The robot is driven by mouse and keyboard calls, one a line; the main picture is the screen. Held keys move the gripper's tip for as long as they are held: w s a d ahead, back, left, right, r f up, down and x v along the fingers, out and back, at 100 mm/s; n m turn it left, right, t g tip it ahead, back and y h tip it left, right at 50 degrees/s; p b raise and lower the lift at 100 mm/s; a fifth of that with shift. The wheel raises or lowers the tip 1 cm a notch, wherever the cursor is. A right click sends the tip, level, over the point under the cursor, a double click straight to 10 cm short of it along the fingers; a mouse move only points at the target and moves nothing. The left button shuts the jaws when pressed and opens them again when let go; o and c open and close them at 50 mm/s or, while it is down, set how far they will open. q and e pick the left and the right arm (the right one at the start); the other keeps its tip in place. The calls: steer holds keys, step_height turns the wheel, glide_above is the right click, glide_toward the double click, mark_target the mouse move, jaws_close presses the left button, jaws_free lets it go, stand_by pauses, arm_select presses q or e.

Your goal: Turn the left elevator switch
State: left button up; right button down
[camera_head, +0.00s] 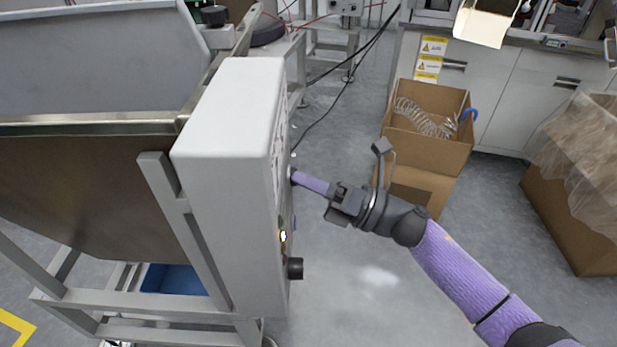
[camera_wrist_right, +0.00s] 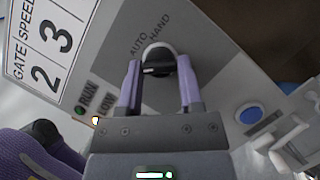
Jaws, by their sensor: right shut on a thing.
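The grey control box (camera_head: 228,130) stands at the left centre in the head view, its switch panel facing right. In the right wrist view a black-handled rotary switch (camera_wrist_right: 156,67) with a pale collar sits on that panel, below the words AUTO and HAND. My right gripper (camera_head: 297,177) reaches the panel from the right. Its two purple fingers (camera_wrist_right: 158,80) are on either side of the switch handle, shut on it. In the head view the switch is mostly hidden by the fingertips. My left gripper is not in view.
A blue button (camera_wrist_right: 249,114) and RUN and LOW labels (camera_wrist_right: 95,97) are near the switch. A black knob (camera_head: 295,268) juts from the box lower down. A metal hopper (camera_head: 80,170) is at left. Cardboard boxes (camera_head: 425,158) stand behind my right arm. Grey floor is clear between.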

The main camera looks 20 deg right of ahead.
arm_select(q)
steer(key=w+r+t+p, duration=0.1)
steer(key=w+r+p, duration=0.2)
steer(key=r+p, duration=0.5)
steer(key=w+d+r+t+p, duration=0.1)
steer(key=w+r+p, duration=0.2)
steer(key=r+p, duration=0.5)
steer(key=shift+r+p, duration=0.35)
steer(key=shift+p, duration=0.4)
arm_select(e)
steer(key=shift+r+m+g+h, duration=0.15)
steer(key=shift+m+g+h, duration=0.6)
steer(key=shift+m, duration=2)
steer(key=shift+r+m+g+h, duration=0.2)
steer(key=shift+m+g+h, duration=0.55)
steer(key=shift+m, duration=2.05)
steer(key=shift+r+m+g+h, duration=0.15)
steer(key=shift+m+g+h, duration=0.55)
steer(key=shift+m, duration=2.05)
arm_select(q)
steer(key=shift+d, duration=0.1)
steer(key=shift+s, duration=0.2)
